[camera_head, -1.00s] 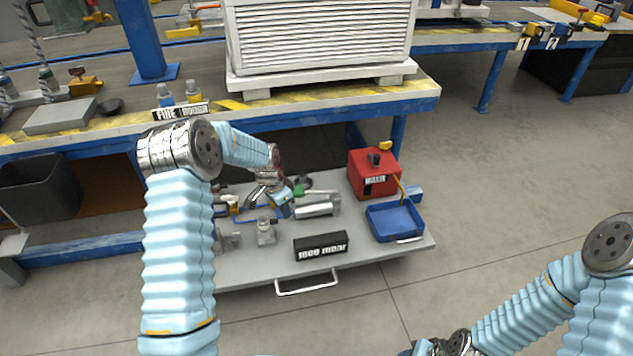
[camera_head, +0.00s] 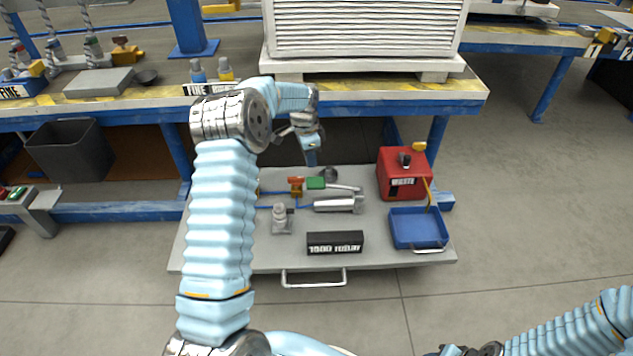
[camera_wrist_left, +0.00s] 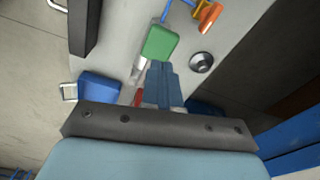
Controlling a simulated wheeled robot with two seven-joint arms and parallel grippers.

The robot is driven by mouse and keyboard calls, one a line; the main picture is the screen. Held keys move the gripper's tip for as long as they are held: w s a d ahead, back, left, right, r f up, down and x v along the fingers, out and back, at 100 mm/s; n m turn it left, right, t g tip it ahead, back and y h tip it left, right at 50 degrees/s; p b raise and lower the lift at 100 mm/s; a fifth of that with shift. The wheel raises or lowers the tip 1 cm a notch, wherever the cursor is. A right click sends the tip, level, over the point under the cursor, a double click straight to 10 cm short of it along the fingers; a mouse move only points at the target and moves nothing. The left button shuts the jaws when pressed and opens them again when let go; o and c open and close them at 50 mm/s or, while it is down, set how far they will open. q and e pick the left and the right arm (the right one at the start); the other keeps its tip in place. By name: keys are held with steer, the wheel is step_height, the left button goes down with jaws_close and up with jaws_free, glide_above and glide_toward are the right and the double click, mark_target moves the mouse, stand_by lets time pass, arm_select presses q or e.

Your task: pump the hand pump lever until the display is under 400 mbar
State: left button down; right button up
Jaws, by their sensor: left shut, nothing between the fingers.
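The hand pump is a silver cylinder (camera_head: 335,205) lying on the grey board. A thin metal lever (camera_head: 345,188) runs beside it to a green grip (camera_head: 316,183). In the left wrist view the green grip (camera_wrist_left: 160,42) is just beyond my fingertips. My left gripper (camera_head: 311,160) is shut and empty, behind and above the grip in the head view. It appears apart from the grip, though the gap is hard to judge. The black display (camera_head: 335,243) reads 1000 mbar. My right gripper cannot be made out; only part of that arm shows.
A red box (camera_head: 404,175) and a blue tray (camera_head: 418,229) stand on the board's right side. A small metal fitting (camera_head: 281,219) stands left of the pump. An orange valve handle (camera_head: 296,184) is left of the green grip. The workbench edge (camera_head: 400,101) overhangs behind.

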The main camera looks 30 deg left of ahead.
mark_target(314, 182)
arm_select(q)
steer(key=f+b, duration=0.1)
steer(key=f, duration=0.1)
steer(key=f+b, duration=0.1)
steer(key=f, duration=0.1)
steer(key=f+b, duration=0.2)
steer(key=shift+w+d+f, duration=0.2)
steer(key=shift+w+f, duration=0.05)
steer(key=shift+f, duration=0.1)
